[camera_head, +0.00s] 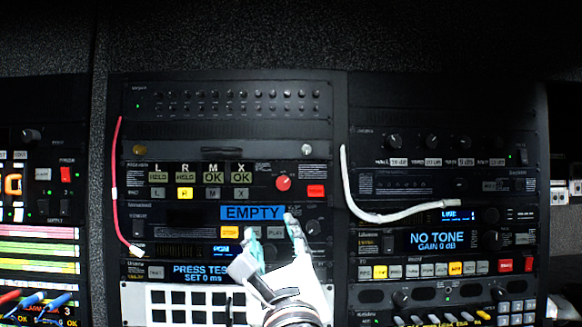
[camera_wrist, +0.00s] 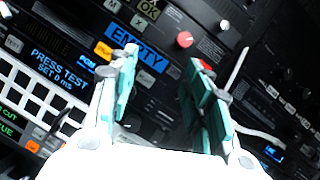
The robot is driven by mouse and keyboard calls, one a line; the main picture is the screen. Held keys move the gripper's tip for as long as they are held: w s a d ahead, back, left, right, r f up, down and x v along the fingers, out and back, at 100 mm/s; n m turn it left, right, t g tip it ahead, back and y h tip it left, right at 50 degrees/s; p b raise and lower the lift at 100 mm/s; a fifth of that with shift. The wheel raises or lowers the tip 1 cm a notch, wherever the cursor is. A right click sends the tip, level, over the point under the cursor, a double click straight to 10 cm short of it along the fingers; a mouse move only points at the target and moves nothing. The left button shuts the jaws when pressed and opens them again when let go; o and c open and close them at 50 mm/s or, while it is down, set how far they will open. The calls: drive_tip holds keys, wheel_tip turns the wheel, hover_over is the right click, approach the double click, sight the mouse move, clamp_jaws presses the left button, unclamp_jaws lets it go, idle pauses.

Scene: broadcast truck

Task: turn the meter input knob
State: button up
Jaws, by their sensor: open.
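My gripper (camera_head: 271,234) is open and empty in front of the middle rack, at the height of the blue EMPTY display (camera_head: 252,213). Its fingertips point up at the panels. In the wrist view my gripper (camera_wrist: 163,60) has its fingers apart, with part of the panels showing between them. I cannot read a label marking the meter input knob. Knobs in view include a dark knob (camera_head: 313,227) right of the fingers, a red round knob (camera_head: 283,183) above them, and a dark knob (camera_head: 491,240) beside the NO TONE display (camera_head: 437,240). The fingers appear closed on none of these.
A white cable (camera_head: 350,185) hangs across the right rack, close to my gripper's right side. A red cable (camera_head: 115,190) hangs down the left edge of the middle rack.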

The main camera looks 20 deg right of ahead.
sight(284, 184)
drive_tip(key=w+d+r+m+h+p, duration=0.1)
drive_tip(key=w+r, duration=0.1)
drive_tip(key=w, duration=0.2)
drive_tip(key=w+d+r+m+h+p, duration=0.1)
drive_tip(key=w+d+r, duration=0.1)
drive_tip(key=w+r, duration=0.1)
drive_tip(key=w+d+r+m+p, duration=0.1)
drive_tip(key=w+d+r, duration=0.1)
drive_tip(key=w, duration=0.3)
drive_tip(key=shift+d+r+m+h, duration=0.25)
drive_tip(key=shift+r+m+h, duration=0.15)
drive_tip(key=shift+r, duration=0.15)
drive_tip(key=shift+s, duration=0.1)
drive_tip(key=c, duration=1.1)
